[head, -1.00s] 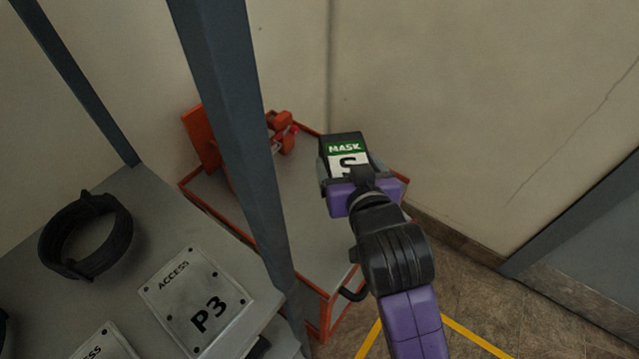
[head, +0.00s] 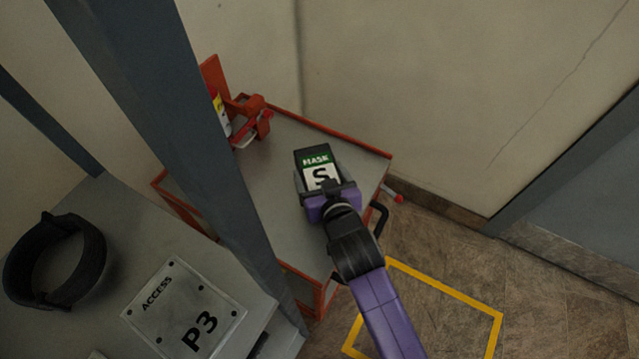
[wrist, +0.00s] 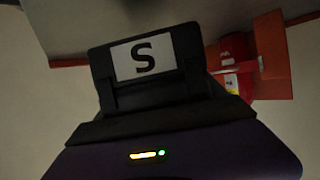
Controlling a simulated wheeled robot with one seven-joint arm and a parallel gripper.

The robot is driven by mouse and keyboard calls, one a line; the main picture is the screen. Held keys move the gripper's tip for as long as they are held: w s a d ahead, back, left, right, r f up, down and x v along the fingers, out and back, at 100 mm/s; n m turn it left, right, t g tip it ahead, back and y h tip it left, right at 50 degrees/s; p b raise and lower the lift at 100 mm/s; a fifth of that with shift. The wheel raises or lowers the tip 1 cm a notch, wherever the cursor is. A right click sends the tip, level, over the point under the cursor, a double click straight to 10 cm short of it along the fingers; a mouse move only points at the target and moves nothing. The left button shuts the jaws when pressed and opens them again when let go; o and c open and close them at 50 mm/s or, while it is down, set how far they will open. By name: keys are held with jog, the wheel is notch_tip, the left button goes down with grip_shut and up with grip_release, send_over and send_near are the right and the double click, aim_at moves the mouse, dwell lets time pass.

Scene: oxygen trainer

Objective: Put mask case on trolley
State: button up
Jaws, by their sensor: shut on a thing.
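The mask case (head: 317,165) is a dark box with a green "MASK" band and a white "S" label. My gripper (head: 326,190) is shut on it. In the head view the case appears over the grey top of the trolley (head: 285,150), which has a red-orange rim and frame. Whether the case touches the top cannot be told. In the wrist view the mask case (wrist: 146,62) fills the middle, its "S" label facing the camera.
A red bracket (head: 250,118) with a red and yellow item stands at the trolley's back left. A grey post (head: 190,130) crosses in front of the trolley's left side. A shelf at left holds a black strap ring (head: 55,262) and a "P3" plate (head: 185,310). A yellow floor outline (head: 450,290) lies right.

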jog(key=shift+f, duration=2.3)
jog(key=shift+f, duration=0.15)
jog(key=o, duration=2)
jog(key=shift+f, duration=0.1)
jog(key=shift+c, duration=0.2)
jog(key=shift+r, duration=0.2)
jog(key=shift+s+d, duration=0.1)
jog(key=shift+s, duration=0.25)
jog(key=b+v, duration=0.1)
jog(key=v, duration=1)
jog(key=shift+s+r, duration=0.1)
